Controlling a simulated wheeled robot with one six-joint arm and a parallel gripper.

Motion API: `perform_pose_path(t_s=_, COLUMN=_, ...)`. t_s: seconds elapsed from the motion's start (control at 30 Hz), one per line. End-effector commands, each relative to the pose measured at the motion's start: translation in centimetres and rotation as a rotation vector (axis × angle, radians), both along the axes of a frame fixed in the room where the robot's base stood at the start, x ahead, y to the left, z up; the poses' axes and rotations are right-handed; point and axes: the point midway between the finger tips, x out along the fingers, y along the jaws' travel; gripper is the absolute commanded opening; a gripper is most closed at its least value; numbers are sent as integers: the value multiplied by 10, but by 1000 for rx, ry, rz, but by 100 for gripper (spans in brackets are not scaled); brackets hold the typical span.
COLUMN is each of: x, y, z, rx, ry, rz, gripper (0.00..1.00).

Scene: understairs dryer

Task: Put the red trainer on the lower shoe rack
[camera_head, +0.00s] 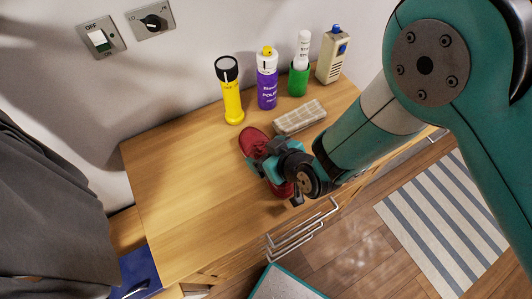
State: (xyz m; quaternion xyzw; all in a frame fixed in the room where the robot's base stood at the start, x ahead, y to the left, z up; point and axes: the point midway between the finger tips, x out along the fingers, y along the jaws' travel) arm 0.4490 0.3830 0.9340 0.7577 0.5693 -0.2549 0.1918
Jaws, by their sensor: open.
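The red trainer (254,141) lies on the wooden top of a cabinet (190,190). My gripper (262,160) is open, over the middle of the trainer, and hides much of it. The trainer's toe shows past the gripper, and a bit of red shows on the near side. Whether the fingers touch the trainer I cannot tell. Metal wire rails (300,237) run along the cabinet's front edge below the top; they may be the shoe racks, but which is the lower one is not clear.
A grey-beige block (299,117) lies close beside the trainer. Behind stand a yellow torch (231,94), a purple spray can (267,82), a green cup with a white bottle (299,77) and a beige device (331,58). The top's left part is clear. A striped rug (440,220) lies right.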

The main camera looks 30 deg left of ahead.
Motion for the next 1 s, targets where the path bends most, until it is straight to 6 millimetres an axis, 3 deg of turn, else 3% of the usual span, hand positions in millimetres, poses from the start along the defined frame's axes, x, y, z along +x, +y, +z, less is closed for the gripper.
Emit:
perform_pose_path(t_s=0.3, x=1, y=5, z=-4, rx=-1, ry=1, rz=1, gripper=84)
perform_pose_path(t_s=0.5, x=1, y=5, z=-4, rx=-1, ry=2, rz=0, gripper=38)
perform_pose_path(t_s=0.57, x=1, y=5, z=-4, rx=0, ry=1, rz=0, gripper=30)
perform_pose_path(t_s=0.87, x=0, y=5, z=-2, rx=0, ry=2, rz=1, gripper=29)
perform_pose_path(t_s=0.9, x=1, y=5, z=1, rx=0, ry=2, rz=1, gripper=23)
perform_pose_path(t_s=1.0, x=1, y=6, z=10, rx=3, ry=0, rz=1, gripper=23)
